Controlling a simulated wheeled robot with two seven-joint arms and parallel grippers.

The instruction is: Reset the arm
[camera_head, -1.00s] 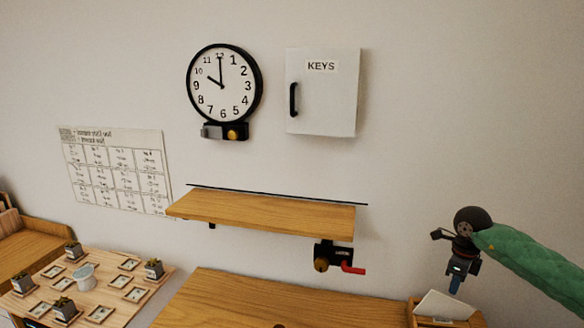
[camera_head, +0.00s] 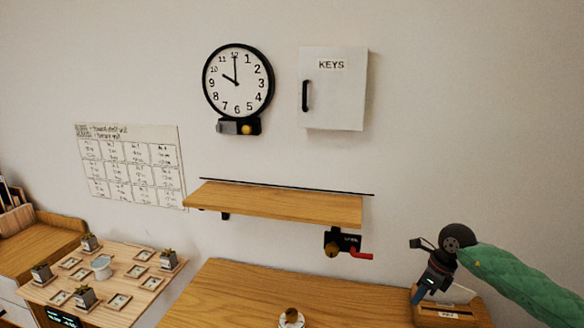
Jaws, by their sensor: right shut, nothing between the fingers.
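My right arm, in a green sleeve, comes in from the right edge. Its gripper (camera_head: 422,292) points down and to the left in front of a wooden box with a white label (camera_head: 452,313) at the lower right. The gripper is small in the view; its fingers look closed and nothing shows between them. The picture does not settle whether the gripper touches the box. My left gripper is not in view.
A wooden shelf (camera_head: 280,205) juts from the wall, with a red-handled fixture (camera_head: 345,244) below it. A clock (camera_head: 238,82) and a KEYS cabinet (camera_head: 335,95) hang above. Small potted plants stand on a low table (camera_head: 150,284) at left. The desk (camera_head: 235,297) is mostly clear.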

